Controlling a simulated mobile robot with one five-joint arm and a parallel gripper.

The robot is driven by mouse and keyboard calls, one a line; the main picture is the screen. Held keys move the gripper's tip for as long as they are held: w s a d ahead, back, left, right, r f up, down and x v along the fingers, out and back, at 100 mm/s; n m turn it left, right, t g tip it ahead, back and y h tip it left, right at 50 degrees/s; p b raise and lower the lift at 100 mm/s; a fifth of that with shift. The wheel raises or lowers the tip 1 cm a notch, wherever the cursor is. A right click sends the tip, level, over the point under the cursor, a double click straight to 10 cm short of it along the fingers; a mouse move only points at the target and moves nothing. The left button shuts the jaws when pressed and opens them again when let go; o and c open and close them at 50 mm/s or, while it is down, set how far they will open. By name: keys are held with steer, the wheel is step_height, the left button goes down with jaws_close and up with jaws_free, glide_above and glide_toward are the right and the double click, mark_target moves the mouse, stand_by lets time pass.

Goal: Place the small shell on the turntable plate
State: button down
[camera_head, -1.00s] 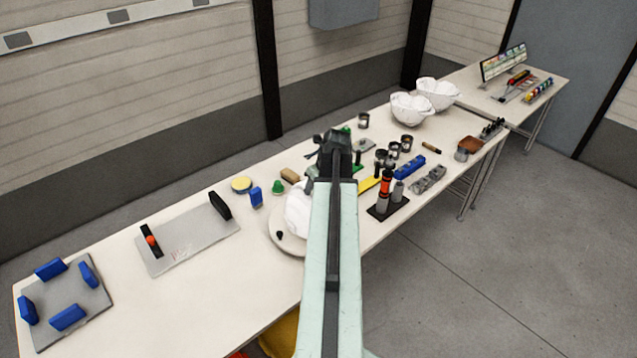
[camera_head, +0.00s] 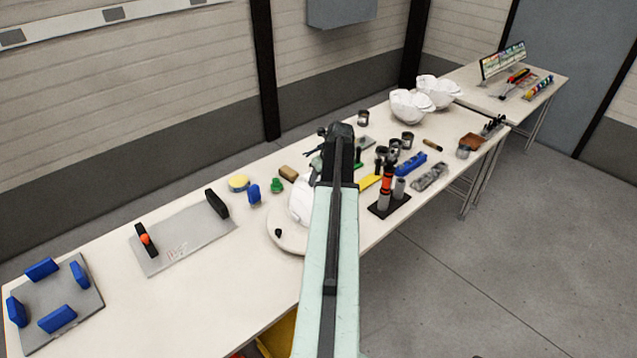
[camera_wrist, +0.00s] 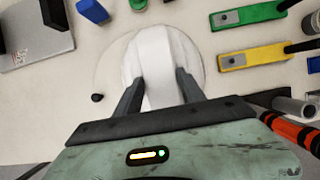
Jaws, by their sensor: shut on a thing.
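The small shell (camera_wrist: 158,58) is white and sits between the two dark fingers of my gripper (camera_wrist: 158,88) in the wrist view. The fingers are shut on it. In the head view the shell (camera_head: 300,205) shows as a white patch left of my arm, partly hidden by it. The turntable plate (camera_wrist: 112,70) is a pale round disc below the shell in the wrist view, with a small dark knob beside its edge. The plate (camera_head: 285,236) also shows in the head view, partly covered by the shell and my arm. I cannot tell whether the shell touches the plate.
Two white shells (camera_head: 410,106) stand farther back on the bench. An orange-and-black tool (camera_head: 386,182) stands upright right of my arm. A grey board (camera_head: 185,238) lies farther left.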

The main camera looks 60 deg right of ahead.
steer(key=c, duration=0.7)
jaws_free()
steer(key=shift+r, duration=0.1)
steer(key=shift+s+r+p, duration=0.1)
steer(key=shift+r+p, duration=0.25)
steer(key=p+v, duration=1)
steer(key=v, duration=0.1)
steer(key=shift+s+r, duration=0.1)
steer(key=shift+s, duration=0.05)
